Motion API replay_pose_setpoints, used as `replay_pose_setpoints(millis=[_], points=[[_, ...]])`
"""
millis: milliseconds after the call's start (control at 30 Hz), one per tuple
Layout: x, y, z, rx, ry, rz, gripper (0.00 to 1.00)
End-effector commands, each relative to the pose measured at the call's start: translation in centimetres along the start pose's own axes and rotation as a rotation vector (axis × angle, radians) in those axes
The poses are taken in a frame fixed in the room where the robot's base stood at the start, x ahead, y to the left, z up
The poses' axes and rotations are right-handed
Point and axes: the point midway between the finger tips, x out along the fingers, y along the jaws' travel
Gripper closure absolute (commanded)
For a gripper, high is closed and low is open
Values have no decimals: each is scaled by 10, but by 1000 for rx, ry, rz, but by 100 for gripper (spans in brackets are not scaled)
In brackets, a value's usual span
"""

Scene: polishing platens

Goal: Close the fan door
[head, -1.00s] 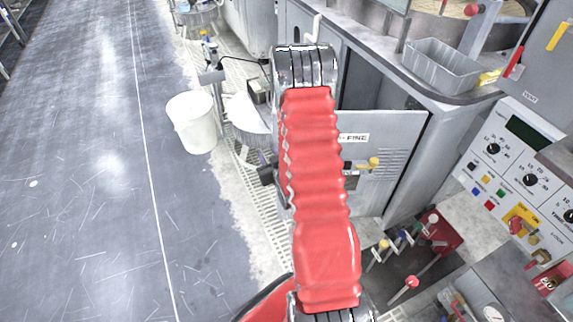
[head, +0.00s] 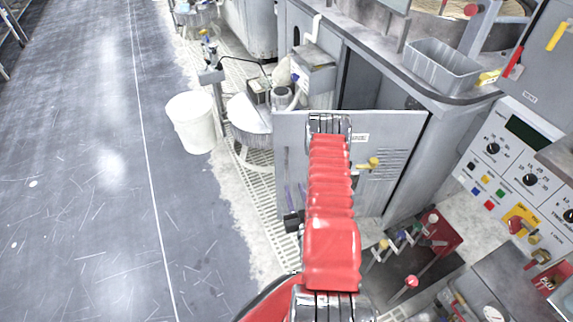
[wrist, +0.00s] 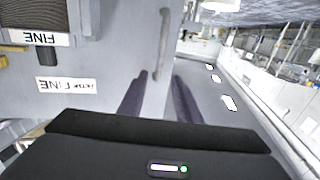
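The grey cabinet door (head: 400,130) stands swung open, with a dark gap behind its top edge. It bears a FINE label, a yellow latch (head: 369,163) and louvres. I read no fan label. In the wrist view the door face (wrist: 100,60) fills the left, with upside-down FINE labels. A pale upright bar (wrist: 163,45) shows near its edge. My gripper (wrist: 160,85) is open, its two dark fingers apart and pointing toward the bar's end; contact cannot be told.
A white bucket (head: 190,122) stands on the floor at left. A grey bin (head: 443,68) sits on the worktop above the cabinet. A control panel (head: 510,160) and red and yellow valves crowd the right. The dark floor (head: 75,180) at left is clear.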

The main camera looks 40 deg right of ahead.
Motion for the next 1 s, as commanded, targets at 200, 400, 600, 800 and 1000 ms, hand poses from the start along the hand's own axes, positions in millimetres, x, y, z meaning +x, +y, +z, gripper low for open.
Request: replay_pose_setpoints(millis=[200,400,600,800,1000], points=[[0,0,0,0,0,-1,69],[6,-1,0,-1,1,-2,69],[27,-1,-1,-1,2,-3,69],[58,-1,-1,-1,2,-3,69],[89,-1,-1,-1,2,-2,69]])
